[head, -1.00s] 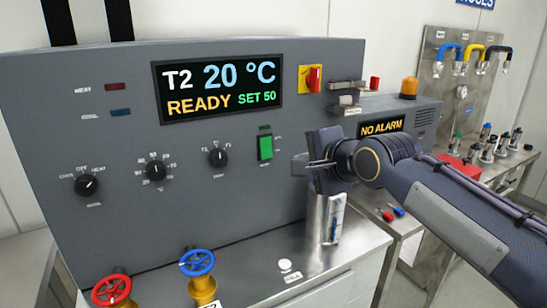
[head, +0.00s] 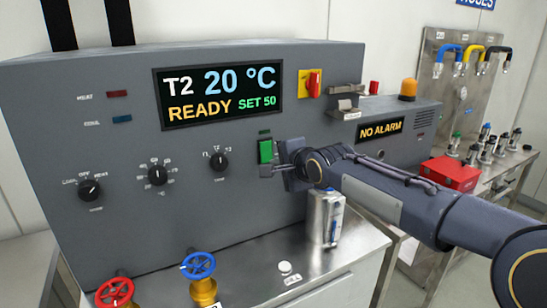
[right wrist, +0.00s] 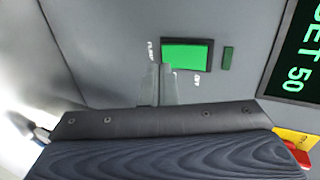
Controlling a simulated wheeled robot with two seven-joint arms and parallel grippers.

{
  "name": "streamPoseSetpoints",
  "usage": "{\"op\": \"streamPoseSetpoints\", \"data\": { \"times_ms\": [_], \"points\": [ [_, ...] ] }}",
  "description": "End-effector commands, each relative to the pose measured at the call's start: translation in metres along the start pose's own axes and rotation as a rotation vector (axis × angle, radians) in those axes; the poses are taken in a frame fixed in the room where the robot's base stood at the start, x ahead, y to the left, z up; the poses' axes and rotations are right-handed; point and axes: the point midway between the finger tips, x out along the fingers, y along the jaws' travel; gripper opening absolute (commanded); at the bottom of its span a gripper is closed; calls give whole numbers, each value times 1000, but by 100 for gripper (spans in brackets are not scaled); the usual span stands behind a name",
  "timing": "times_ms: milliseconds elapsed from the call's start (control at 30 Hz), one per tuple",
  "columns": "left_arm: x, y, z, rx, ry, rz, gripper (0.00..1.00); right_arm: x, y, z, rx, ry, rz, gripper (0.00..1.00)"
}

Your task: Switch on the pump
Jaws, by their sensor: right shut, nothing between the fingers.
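The green rocker switch (head: 265,151) sits on the grey control panel (head: 110,165), right of the small knobs; it also shows in the right wrist view (right wrist: 187,54). My left gripper is out of view.
The display (head: 220,92) reads T2 20 °C, READY, SET 50. Knobs (head: 219,161) lie left of the switch. A red-and-yellow rotary switch (head: 311,83) is above right. A metal container (head: 326,217) stands below my right arm. A NO ALARM box (head: 381,129) is at right.

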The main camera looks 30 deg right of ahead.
Motion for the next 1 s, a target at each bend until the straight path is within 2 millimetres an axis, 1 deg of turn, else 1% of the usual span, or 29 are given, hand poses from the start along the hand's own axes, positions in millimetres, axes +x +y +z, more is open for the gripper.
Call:
{"op": "streamPoseSetpoints", "data": {
  "times_ms": [33, 100, 267, 633, 733, 833, 867, 900, 1000],
  "points": [
    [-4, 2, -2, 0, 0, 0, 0, 7, -4, 0, 1, 0, 2, 0],
    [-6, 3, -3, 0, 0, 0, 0, 14, -6, 0, 0, 0, 2, 0],
    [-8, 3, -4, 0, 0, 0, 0, 23, -8, 0, -1, 0, 0, 0],
    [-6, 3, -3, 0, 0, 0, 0, 24, -7, 0, 0, 0, -2, 0],
    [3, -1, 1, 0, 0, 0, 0, 28, -3, 0, 0, 0, -17, 0],
    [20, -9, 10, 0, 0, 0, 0, 33, 1, 0, -1, 0, -52, 0],
    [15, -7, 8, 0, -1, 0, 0, 30, -6, 0, -1, -1, -53, 0],
    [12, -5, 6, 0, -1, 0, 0, 29, -8, 0, -1, 0, -50, 0],
    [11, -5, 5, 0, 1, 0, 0, 29, -8, 0, 0, 0, -49, 0]
  ]
}}
